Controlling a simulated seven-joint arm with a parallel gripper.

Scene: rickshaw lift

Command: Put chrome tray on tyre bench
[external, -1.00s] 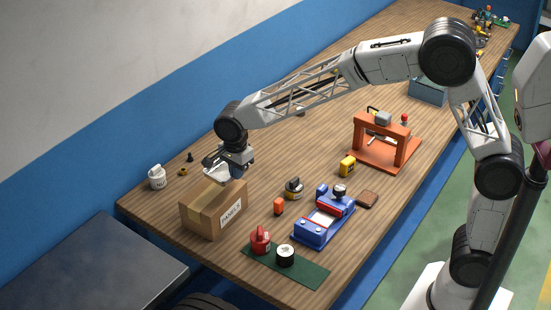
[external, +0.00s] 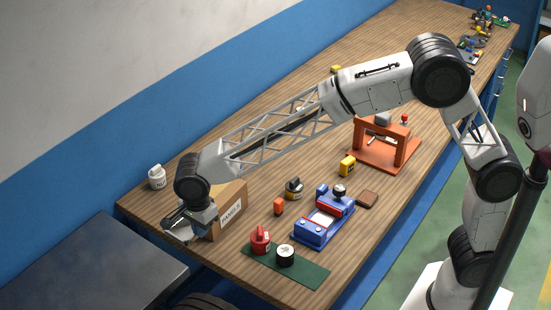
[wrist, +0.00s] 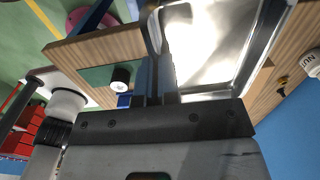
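The chrome tray (wrist: 205,50) fills the upper middle of the wrist view, with its shiny floor and raised rim. My gripper (wrist: 158,75) has its fingers close together at the tray's near left edge and appears shut on its rim. In the external view my gripper (external: 188,222) hangs at the left end of the workbench, in front of the cardboard box, with a small silvery part of the tray (external: 176,230) showing below it; the arm hides the rest. The tyre bench (external: 95,262), a dark grey slab, stands at the lower left, with a tyre (external: 200,302) partly visible.
The cardboard box (external: 232,208) stands close beside my gripper. A white bottle (external: 157,177) is behind it. The bench top is clear.

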